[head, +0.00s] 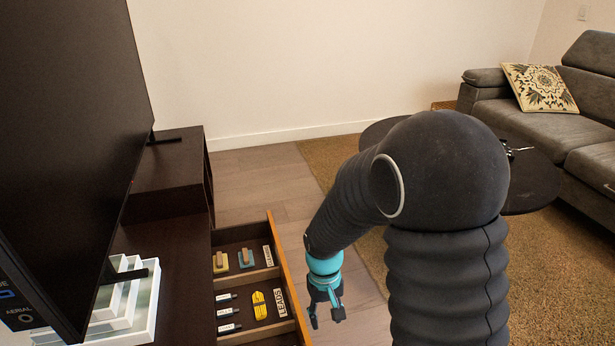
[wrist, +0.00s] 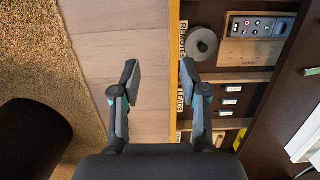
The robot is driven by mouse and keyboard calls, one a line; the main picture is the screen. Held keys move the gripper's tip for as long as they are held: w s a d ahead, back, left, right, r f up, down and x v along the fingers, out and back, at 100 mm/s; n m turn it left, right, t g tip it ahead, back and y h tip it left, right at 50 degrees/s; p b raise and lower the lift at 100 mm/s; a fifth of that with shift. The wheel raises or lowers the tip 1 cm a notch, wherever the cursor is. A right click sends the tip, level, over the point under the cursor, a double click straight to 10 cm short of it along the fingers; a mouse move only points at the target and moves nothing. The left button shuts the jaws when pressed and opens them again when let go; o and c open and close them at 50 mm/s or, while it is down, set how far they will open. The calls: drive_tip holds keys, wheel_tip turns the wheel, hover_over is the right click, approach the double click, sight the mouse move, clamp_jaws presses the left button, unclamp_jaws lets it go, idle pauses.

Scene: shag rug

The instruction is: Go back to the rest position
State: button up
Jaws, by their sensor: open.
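My gripper (head: 327,301) is open and empty. In the head view it hangs just to the right of the open drawer's front panel, above the wooden floor. In the wrist view my gripper (wrist: 158,80) has its two fingers spread, one over the floor and one by the drawer front's edge. The open drawer (head: 288,272) holds labelled compartments with small blocks, a yellow item (head: 259,305) and several small dark pieces. The wrist view also shows a round dark disc (wrist: 202,44) and a grey remote-like device (wrist: 261,26) in the drawer (wrist: 174,60).
The dark cabinet (head: 180,262) carries a large television (head: 70,130) and a stack of white frames (head: 140,318) at the left. A round dark table (head: 535,180) stands behind my arm on a brown rug (head: 555,250). A grey sofa (head: 590,130) is at the right.

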drive_tip(key=s+d+r+m+t+p, duration=0.1)
drive_tip(key=s+d+r+t, duration=0.1)
drive_tip(key=r, duration=0.7)
drive_tip(key=s+d+r+m+t+p, duration=0.1)
drive_tip(key=s+d+r+t, duration=0.2)
drive_tip(key=r, duration=0.7)
drive_tip(key=s+d+r+m+t+p, duration=0.1)
drive_tip(key=s+d+r+t, duration=0.1)
drive_tip(key=s+d+r, duration=0.4)
wheel_tip(320, 180, up, 3)
drive_tip(key=s, duration=0.2)
drive_tip(key=shift+s+d+r+y, duration=0.15)
drive_tip(key=shift+s+d+y, duration=0.15)
drive_tip(key=shift+s, duration=0.1)
